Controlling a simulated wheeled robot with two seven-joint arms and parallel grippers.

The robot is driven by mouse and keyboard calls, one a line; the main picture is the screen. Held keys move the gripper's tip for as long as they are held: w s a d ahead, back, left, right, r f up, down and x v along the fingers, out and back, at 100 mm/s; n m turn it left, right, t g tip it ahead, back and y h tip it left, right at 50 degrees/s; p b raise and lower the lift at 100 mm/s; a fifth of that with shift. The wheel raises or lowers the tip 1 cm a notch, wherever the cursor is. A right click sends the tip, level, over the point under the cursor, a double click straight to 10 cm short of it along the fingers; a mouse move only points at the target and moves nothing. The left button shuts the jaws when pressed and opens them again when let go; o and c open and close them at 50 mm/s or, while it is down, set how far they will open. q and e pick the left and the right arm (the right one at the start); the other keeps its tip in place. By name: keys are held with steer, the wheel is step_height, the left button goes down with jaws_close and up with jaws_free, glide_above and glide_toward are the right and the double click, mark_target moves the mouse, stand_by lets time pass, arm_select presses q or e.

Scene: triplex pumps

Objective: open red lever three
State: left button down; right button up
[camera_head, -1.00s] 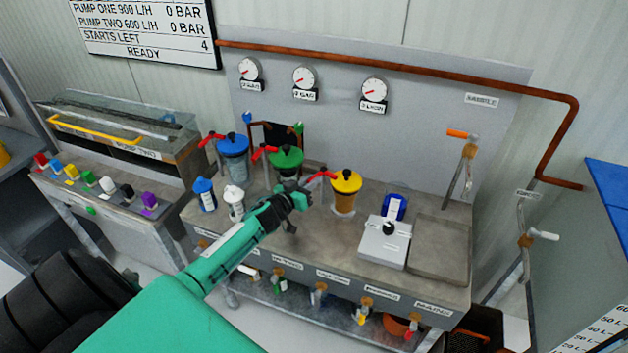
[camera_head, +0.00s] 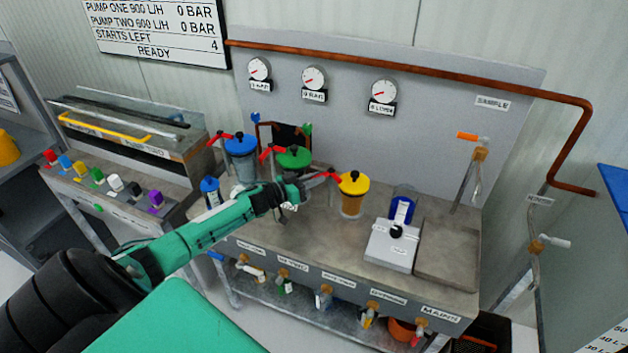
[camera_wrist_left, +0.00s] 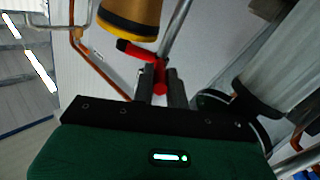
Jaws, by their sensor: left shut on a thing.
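The third red lever (camera_head: 332,176) sits at the left side of the yellow-topped pump (camera_head: 353,184). My left gripper (camera_head: 308,184) reaches it from the left and is shut on the lever. In the left wrist view the red lever (camera_wrist_left: 140,52) runs between my two fingers (camera_wrist_left: 159,82), below the pump's dark and yellow part (camera_wrist_left: 130,20). The fingers hide part of the lever in the head view. My right gripper is out of view.
The green-topped pump (camera_head: 294,157) stands close behind my left gripper, and the blue-topped pump (camera_head: 241,146) is farther left, each with a red lever. A white scale (camera_head: 390,246) stands right of the yellow pump. The bench front between them is clear.

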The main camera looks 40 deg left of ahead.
arm_select(q)
steer(key=c, duration=1.4)
jaws_free()
steer(key=shift+s+a+f, duration=0.15)
steer(key=shift+s+a, duration=0.1)
steer(key=shift+s, duration=0.2)
steer(key=b+v, duration=0.2)
steer(key=v, duration=1)
steer(key=shift+s+b, duration=0.4)
steer(key=shift+a, duration=0.15)
